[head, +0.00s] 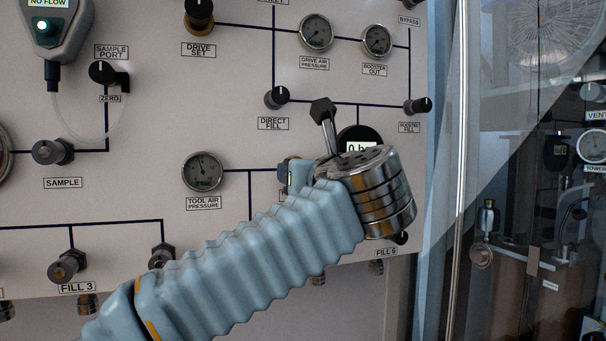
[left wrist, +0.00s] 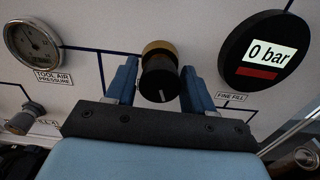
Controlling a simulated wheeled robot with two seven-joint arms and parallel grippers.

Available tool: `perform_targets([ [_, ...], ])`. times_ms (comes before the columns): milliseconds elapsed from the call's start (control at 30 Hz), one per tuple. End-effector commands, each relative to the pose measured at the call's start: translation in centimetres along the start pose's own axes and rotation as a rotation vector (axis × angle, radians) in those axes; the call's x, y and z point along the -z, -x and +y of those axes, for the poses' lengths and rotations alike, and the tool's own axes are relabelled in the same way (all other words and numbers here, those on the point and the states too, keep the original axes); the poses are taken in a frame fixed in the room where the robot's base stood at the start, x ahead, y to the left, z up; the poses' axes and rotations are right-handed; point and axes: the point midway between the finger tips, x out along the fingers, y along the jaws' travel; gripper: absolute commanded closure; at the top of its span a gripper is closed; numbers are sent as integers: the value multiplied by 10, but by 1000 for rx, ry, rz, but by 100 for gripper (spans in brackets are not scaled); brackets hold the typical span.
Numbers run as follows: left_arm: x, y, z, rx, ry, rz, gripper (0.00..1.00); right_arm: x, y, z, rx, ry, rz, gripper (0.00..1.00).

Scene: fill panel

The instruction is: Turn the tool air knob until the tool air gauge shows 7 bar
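The tool air knob (left wrist: 158,80) is black with a brass collar and a white mark on its front, which points down in the left wrist view. My left gripper (left wrist: 159,75) has one blue finger close on each side of it; whether they press on it I cannot tell. In the head view my left arm mostly hides the knob and gripper. The tool air gauge (head: 203,171) is left of the knob, and shows also in the left wrist view (left wrist: 32,44). Its needle points up, slightly left; its figures are too small to read. My right gripper is out of view.
The direct fill knob (head: 276,97), drive air pressure gauge (head: 316,33) and sample fitting (head: 52,151) stick out from the panel. A glass cabinet stands at right.

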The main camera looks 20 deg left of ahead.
Motion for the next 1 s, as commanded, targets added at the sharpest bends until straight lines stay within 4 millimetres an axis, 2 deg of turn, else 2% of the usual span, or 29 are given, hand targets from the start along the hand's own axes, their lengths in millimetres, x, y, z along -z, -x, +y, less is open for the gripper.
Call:
perform_targets([
  [100,0,0,0,0,0,0,34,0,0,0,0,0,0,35],
  [333,0,0,0,0,0,0,34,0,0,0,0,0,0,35],
  [467,1,10,-1,2,0,-1,34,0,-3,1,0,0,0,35],
  [567,2,27,-1,4,0,-2,34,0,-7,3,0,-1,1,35],
  [800,2,87,-1,5,0,-2,34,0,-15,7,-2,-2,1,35],
  [1000,1,124,-1,2,-1,-1,34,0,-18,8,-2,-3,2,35],
])
